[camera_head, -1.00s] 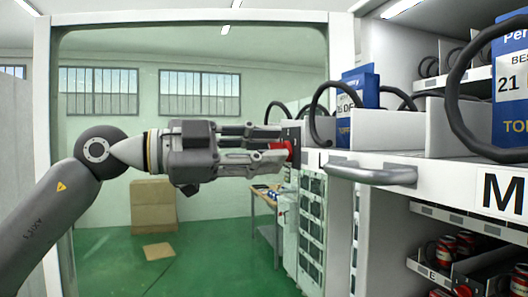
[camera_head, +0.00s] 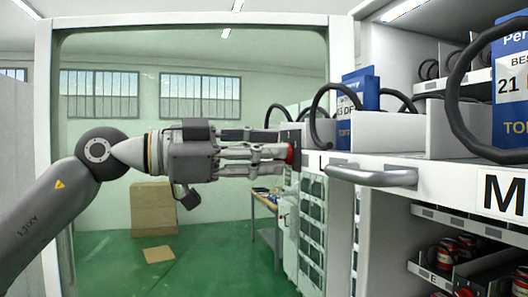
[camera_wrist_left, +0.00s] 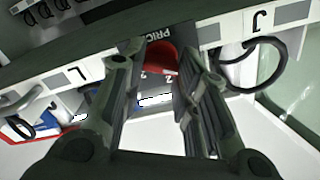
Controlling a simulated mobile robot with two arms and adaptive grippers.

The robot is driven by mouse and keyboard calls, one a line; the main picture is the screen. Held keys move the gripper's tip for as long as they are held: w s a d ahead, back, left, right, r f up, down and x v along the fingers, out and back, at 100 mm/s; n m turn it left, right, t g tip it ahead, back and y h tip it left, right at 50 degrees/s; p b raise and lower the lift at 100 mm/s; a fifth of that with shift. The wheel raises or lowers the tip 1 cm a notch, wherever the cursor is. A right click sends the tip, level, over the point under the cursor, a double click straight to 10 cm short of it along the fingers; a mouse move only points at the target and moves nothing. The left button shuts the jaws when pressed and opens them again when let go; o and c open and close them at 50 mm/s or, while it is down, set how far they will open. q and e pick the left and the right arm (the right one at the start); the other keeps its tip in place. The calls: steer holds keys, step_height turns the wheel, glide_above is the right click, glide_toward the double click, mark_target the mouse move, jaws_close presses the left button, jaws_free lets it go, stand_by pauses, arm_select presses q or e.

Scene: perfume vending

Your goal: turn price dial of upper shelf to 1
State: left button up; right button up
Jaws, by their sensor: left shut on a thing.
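The red price dial (camera_head: 291,153) sits on a dark panel at the left end of the upper shelf (camera_head: 395,168). My left gripper (camera_head: 286,152) reaches it from the left and is shut on it. In the left wrist view the dial (camera_wrist_left: 160,57) is between the two fingers, below an upside-down label beginning "PRIC" (camera_wrist_left: 155,34). Small white digits show beside the dial, partly hidden by the fingers. I cannot tell which number the dial points to. My right gripper is not in view.
A grey handle (camera_head: 372,176) juts out from the shelf front. Black coils and a blue perfume box (camera_head: 361,92) stand on the shelf. Red cans (camera_head: 447,250) are on a lower shelf.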

arm_select(q)
steer(key=o, duration=1)
steer(key=v, duration=1.2)
steer(key=shift+w, duration=0.1)
